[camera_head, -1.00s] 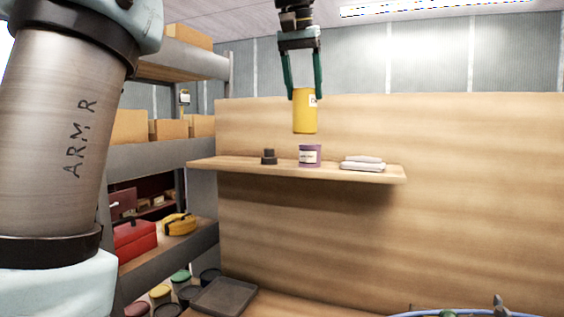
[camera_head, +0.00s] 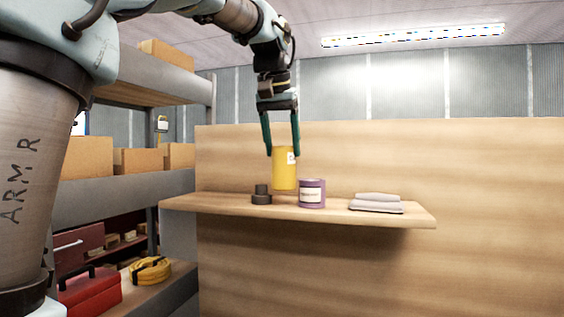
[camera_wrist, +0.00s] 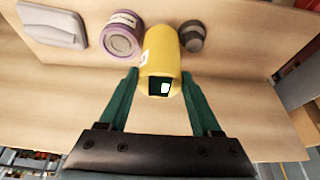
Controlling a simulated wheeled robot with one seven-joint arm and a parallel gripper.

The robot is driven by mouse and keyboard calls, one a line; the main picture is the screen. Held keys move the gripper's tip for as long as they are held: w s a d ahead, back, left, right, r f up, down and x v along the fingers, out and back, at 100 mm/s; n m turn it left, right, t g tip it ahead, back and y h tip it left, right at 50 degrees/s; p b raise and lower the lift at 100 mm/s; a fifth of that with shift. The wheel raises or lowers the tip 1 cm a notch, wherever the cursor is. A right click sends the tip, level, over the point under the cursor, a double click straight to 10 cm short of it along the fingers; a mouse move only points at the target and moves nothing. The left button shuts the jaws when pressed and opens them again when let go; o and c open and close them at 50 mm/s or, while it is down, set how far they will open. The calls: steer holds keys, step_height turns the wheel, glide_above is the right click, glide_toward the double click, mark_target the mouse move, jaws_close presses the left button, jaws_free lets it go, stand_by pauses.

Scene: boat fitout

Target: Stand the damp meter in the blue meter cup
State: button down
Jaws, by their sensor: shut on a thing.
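My gripper (camera_head: 283,153) hangs from above with its two green fingers shut on a yellow cylinder (camera_head: 284,172). The cylinder is upright and has a white label; in the wrist view its near end (camera_wrist: 163,86) is dark with a pale patch. I cannot tell for sure whether it is the damp meter. Its lower end is close to a wooden shelf (camera_head: 232,206); whether it touches is unclear. A purple labelled tin or cup (camera_head: 312,195) stands just right of it. I can pick out no clearly blue cup.
A dark stepped knob-like piece (camera_head: 261,196) stands left of the cylinder. Folded grey cloths (camera_head: 376,203) lie to the right on the shelf. A small yellow device (camera_head: 160,124) is by the rack. A red toolbox (camera_head: 90,290) and a yellow coil (camera_head: 150,270) sit lower left.

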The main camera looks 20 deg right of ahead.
mark_target(282, 160)
steer(key=shift+f, duration=1.55)
steer(key=shift+f, duration=0.15)
